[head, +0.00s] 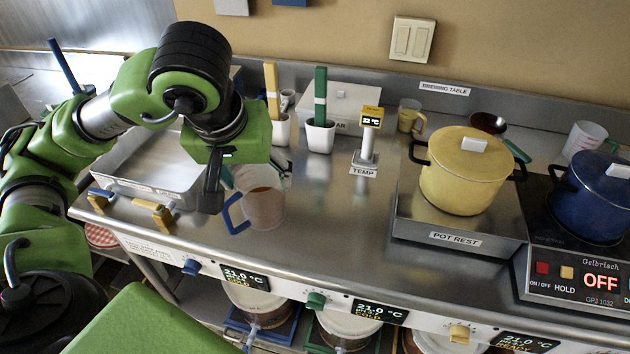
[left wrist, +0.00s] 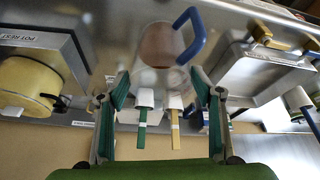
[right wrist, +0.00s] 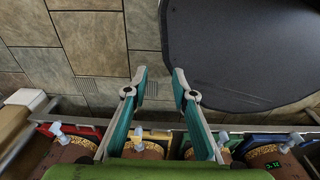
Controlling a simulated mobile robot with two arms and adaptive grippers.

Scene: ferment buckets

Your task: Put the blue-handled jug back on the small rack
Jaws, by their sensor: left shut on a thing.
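The blue-handled jug (head: 264,209) is clear with brown content low in it. It looks upright over the metal table; whether its base touches I cannot tell. Its blue handle (head: 232,213) points left. My left gripper (head: 248,181) is shut on the jug's upper part, one finger on each side. In the left wrist view the jug (left wrist: 158,47) shows between and beyond the fingers (left wrist: 160,82). My right gripper (right wrist: 158,78) is open and empty over the tiled floor. I cannot tell for sure which thing is the small rack.
A shallow metal tray (head: 150,172) with blue and yellow clips is left of the jug. White cups with yellow and green brushes (head: 320,134) and a temperature stand (head: 369,137) are behind. A yellow pot (head: 464,180) stands on the pot rest. The table between jug and pot is clear.

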